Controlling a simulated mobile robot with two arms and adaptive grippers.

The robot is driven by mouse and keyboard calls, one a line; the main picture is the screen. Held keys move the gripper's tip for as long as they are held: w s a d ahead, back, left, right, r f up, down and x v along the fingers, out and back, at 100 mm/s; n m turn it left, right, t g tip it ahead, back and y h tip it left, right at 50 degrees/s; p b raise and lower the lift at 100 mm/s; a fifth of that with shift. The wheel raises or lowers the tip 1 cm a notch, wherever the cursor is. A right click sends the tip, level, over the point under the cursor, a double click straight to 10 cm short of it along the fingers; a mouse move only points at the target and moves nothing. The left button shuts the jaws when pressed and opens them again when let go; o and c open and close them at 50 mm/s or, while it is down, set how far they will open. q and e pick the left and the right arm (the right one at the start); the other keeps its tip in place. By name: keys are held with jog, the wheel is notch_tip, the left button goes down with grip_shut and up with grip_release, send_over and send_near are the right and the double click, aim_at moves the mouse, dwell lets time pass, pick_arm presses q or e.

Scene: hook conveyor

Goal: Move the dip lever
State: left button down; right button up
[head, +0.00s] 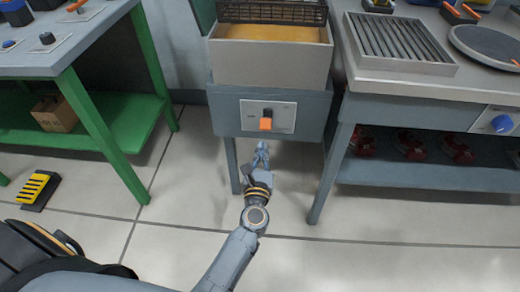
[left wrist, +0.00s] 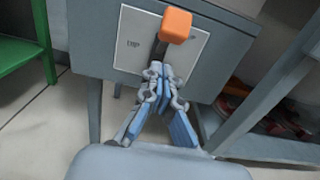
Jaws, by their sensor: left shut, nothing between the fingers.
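The dip lever has an orange knob (head: 265,124) on a short dark stem, mounted on a pale panel (head: 283,117) on the front of the grey fryer stand. The knob also shows large in the left wrist view (left wrist: 176,25), with the panel (left wrist: 143,42) behind it. My left gripper (head: 262,148) is just below the knob in the head view, shut and empty. In the left wrist view its fingertips (left wrist: 160,72) are close below the lever; whether they touch the stem I cannot tell. My right gripper is not in view.
A wire basket (head: 270,11) sits above the vat (head: 270,62) of yellow-brown liquid. A grey counter (head: 400,88) with a lower shelf stands close on the right. A green-legged table (head: 100,130) stands on the left. The floor between is mostly clear.

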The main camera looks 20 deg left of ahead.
pick_arm(q)
jog(key=s+d+r+p, duration=0.2)
jog(key=s+r, duration=0.1)
jog(key=s, duration=0.6)
jog(key=shift+s+d, duration=0.25)
jog(key=shift+d, duration=0.1)
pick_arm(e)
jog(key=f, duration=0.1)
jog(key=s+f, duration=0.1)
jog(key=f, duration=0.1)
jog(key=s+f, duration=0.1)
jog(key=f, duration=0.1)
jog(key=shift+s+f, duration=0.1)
